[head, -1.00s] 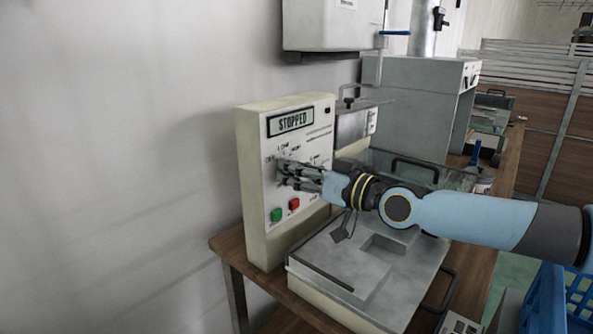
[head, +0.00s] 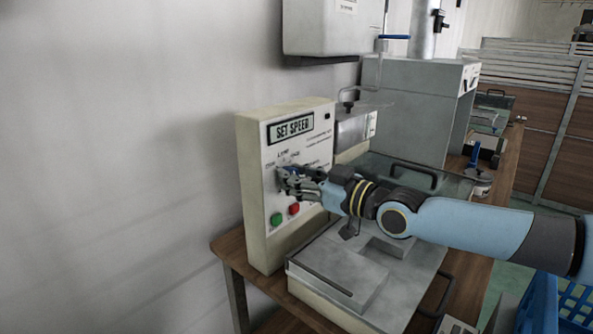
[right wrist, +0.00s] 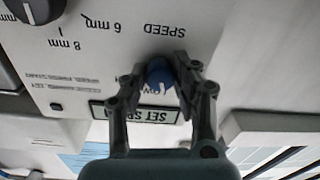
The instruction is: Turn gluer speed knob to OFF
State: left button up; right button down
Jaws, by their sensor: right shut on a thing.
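The gluer control panel (head: 257,190) is a cream box with a pale face on the machine at the wall. Its display (head: 291,128) reads "SET SPEED". The blue speed knob (right wrist: 158,75) with a white pointer mark sits between the fingertips in the right wrist view, where the panel appears upside down. The words "SPEED" and part of "LOW" show near it; an OFF label cannot be made out. My right gripper (head: 285,180) is shut on the knob at the panel face and hides much of it in the head view. My left gripper is not in view.
A green button (head: 276,219) and a red button (head: 294,209) sit below the gripper. A dark knob (right wrist: 35,8) with mm marks is at the wrist view's upper left. A metal tray (head: 345,275) lies below my forearm. A blue crate (head: 545,300) stands at lower right.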

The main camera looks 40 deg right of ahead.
jog(key=n+p, duration=0.3)
jog(key=n, duration=0.2)
jog(key=shift+n, duration=0.4)
jog(key=shift+f+p, duration=0.1)
jog(key=shift+p, duration=0.2)
jog(key=c, duration=1)
grip_release()
jog(key=shift+s, duration=0.1)
jog(key=s, duration=0.4)
jog(key=s+d, duration=0.1)
jog(key=s, duration=0.6)
jog(key=shift+s+d+r, duration=0.15)
jog(key=shift+s+r, duration=0.05)
jog(key=shift+s, duration=0.2)
